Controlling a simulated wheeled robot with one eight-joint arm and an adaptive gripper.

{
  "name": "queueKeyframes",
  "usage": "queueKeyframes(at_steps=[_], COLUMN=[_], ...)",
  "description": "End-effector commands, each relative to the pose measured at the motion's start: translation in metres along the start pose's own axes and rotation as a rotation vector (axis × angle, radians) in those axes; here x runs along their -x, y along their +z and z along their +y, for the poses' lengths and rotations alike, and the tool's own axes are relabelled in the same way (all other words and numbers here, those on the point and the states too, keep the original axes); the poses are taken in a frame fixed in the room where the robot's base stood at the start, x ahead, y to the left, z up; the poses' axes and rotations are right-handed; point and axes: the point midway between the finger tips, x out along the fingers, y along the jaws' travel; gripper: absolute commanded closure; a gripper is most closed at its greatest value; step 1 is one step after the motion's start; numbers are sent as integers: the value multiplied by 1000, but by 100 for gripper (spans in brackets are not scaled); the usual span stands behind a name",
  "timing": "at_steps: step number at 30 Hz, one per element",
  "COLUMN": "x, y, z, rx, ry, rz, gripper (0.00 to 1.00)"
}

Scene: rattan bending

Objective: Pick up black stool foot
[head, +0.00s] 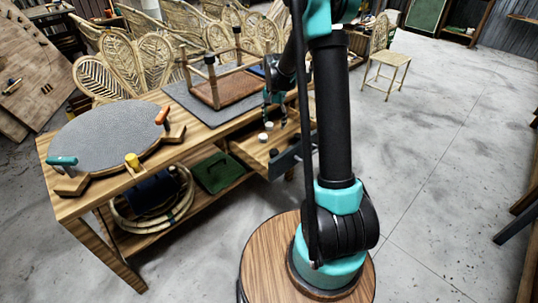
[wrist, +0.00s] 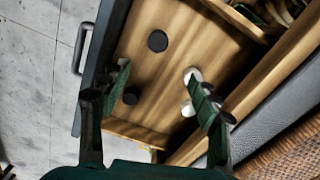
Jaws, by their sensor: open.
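In the wrist view, two black stool feet lie in an open wooden drawer: one black foot (wrist: 157,40) farther up and another black foot (wrist: 131,95) lower, near the left finger. Two white feet (wrist: 192,75) lie to their right, the lower one partly hidden by the right finger. My gripper (wrist: 160,85) is open and empty above the drawer, fingers on either side of the drawer's middle. In the head view my gripper (head: 276,106) hangs over the drawer (head: 255,146), where a black foot (head: 273,153) and white feet (head: 268,126) show.
The drawer's dark front with a handle (wrist: 83,48) stands at its left in the wrist view. An upturned stool (head: 228,82) rests on a grey mat (head: 186,96) on the workbench. A round grey-topped jig (head: 108,133) with clamps is at the bench's left. Open floor lies right.

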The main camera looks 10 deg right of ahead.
Motion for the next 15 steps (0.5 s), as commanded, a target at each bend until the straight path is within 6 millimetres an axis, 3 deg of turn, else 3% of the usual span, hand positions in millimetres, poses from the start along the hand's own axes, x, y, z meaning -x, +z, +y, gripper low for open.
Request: queueKeyframes(at_steps=[15], x=[-96], y=[0], z=[0], rx=[2], ry=[-1], rz=[1], gripper=[38])
